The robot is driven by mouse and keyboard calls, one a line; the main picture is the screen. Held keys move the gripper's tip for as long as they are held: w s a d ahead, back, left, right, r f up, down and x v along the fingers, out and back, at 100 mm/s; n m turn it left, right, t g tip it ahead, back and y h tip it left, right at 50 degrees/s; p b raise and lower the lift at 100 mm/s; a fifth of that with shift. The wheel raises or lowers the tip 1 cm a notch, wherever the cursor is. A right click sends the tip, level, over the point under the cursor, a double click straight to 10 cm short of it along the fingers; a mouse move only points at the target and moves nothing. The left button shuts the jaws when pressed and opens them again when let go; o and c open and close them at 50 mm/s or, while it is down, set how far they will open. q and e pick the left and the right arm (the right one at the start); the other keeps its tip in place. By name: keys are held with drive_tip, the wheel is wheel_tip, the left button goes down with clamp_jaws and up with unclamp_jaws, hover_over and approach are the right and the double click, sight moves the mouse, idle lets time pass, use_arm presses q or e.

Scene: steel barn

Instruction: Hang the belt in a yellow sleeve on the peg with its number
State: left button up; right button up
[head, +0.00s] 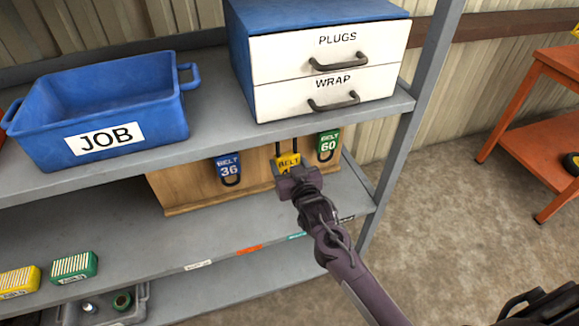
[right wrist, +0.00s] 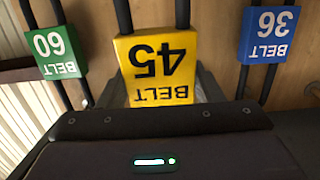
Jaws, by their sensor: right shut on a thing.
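The belt in a yellow sleeve (head: 288,161) reads BELT 45 in the right wrist view (right wrist: 160,62), upside down there. My right gripper (head: 292,173) is shut on it in front of the wooden board (head: 185,193). In the head view the gripper covers the sleeve's lower part, and two dark belt strands rise above it. A blue-sleeved belt, BELT 36 (head: 228,167), hangs to its left, and a green-sleeved one, BELT 60 (head: 327,144), to its right. Both show in the right wrist view. I cannot see the pegs' numbers or whether the yellow belt touches a peg.
The upper shelf (head: 215,125) carries a blue JOB bin (head: 165,115) and a PLUGS and WRAP drawer unit (head: 280,100), close above the belts. Yellow (head: 18,281) and green (head: 75,266) boxes sit on the lower shelf. A grey shelf post (head: 405,140) stands right of the board.

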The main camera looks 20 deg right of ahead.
drive_tip(key=shift+w+d+b, duration=0.1)
drive_tip(key=shift+w+b, duration=1)
drive_tip(key=shift+w, duration=1.6)
drive_tip(key=shift+f, duration=0.15)
